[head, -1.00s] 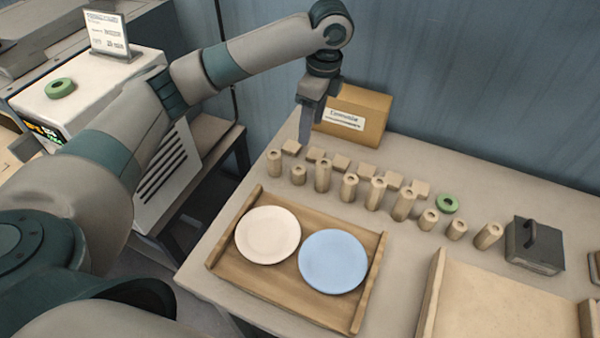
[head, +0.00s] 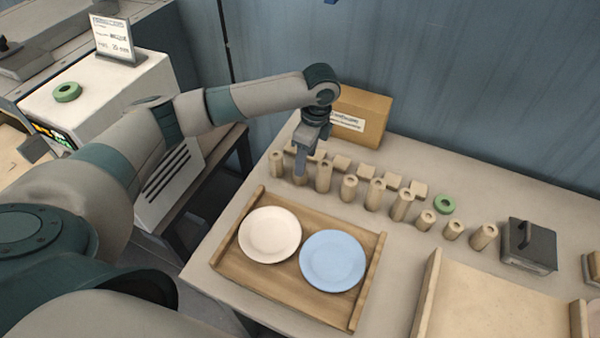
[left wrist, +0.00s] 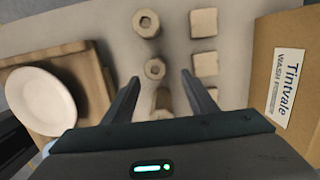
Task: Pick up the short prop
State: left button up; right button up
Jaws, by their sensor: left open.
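A row of tan hollow wooden props of different heights stands on the table. A short prop (left wrist: 155,69) is second from the left end of the row, upright. It shows in the left wrist view just beyond and between my fingertips. My left gripper (head: 301,172) is open, pointing down over this prop and partly hiding it in the head view. I cannot tell whether the fingers are around it or still above. Taller props stand on either side, the left one (head: 276,163) and the right one (head: 323,177). My right gripper is not in view.
Small tan blocks (left wrist: 204,64) line up behind the props, with a cardboard box (head: 358,117) behind them. A wooden tray (head: 225,262) with a cream plate (head: 270,234) and a blue plate (head: 332,260) lies in front. A green ring (head: 445,204) and dark weight (head: 528,245) are right.

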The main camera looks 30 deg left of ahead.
aim_at(298, 181)
pick_arm(q)
jog(key=shift+f, duration=0.3)
jog(key=shift+a+f, duration=0.1)
jog(key=shift+s+a+f+p, duration=0.1)
jog(key=shift+f+p, duration=0.1)
jog(key=shift+p, duration=0.15)
jog(key=f, duration=0.1)
jog(key=f+p, duration=0.1)
jog(key=a+f, duration=0.1)
jog(key=shift+s, duration=0.35)
jog(key=shift+f+p, duration=0.4)
jog(key=shift+f, duration=0.35)
jog(key=shift+c, duration=0.7)
jog(key=c, duration=1)
jog(key=shift+r, duration=0.1)
jog(key=shift+c, duration=0.2)
